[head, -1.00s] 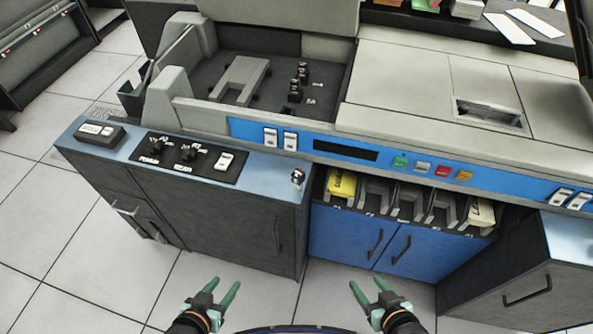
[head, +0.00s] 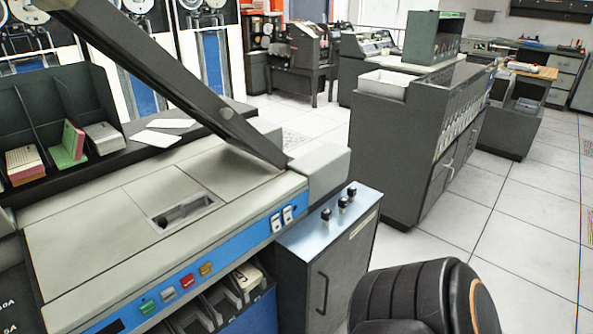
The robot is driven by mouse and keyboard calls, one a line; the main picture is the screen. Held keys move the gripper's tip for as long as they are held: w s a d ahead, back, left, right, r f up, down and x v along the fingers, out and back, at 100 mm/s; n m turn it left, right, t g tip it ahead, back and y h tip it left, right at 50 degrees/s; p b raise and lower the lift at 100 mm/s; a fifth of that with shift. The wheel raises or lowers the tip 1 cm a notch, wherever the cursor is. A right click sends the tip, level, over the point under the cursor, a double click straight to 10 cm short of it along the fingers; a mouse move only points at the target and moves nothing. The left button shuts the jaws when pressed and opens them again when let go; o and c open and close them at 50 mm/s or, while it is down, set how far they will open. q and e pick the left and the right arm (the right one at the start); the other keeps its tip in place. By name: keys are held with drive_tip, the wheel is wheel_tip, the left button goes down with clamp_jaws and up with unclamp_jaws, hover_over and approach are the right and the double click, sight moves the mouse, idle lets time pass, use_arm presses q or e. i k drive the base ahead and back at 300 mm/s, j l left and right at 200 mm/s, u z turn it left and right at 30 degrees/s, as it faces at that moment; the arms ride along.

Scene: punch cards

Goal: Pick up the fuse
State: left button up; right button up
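I cannot make out a fuse in the head view. The card machine (head: 95,225) fills the left side, with a blue control strip (head: 205,272) holding coloured buttons and two white rocker switches. A grey side cabinet (head: 325,275) adjoins its right end. Several small black knob-like parts (head: 341,203) stand on its pale blue top. Neither of my grippers is in view. A black rounded part with an orange ring at the bottom right appears to be my own arm.
A dark lid or panel slants above the machine. A rack with card stacks (head: 68,145) stands at the left. A long dark cabinet (head: 400,150) stands at the back centre, a smaller unit (head: 515,120) further right. The tiled floor (head: 520,220) at the right is open.

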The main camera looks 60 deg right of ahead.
sight(326, 214)
drive_tip(key=l+z, duration=0.25)
drive_tip(key=l, duration=0.5)
drive_tip(key=l+z, duration=0.25)
drive_tip(key=l, duration=0.45)
drive_tip(key=l+z, duration=0.25)
drive_tip(key=l, duration=0.5)
drive_tip(key=i+l+z, duration=0.25)
drive_tip(key=l, duration=0.45)
drive_tip(key=k+l, duration=0.05)
drive_tip(key=k, duration=0.05)
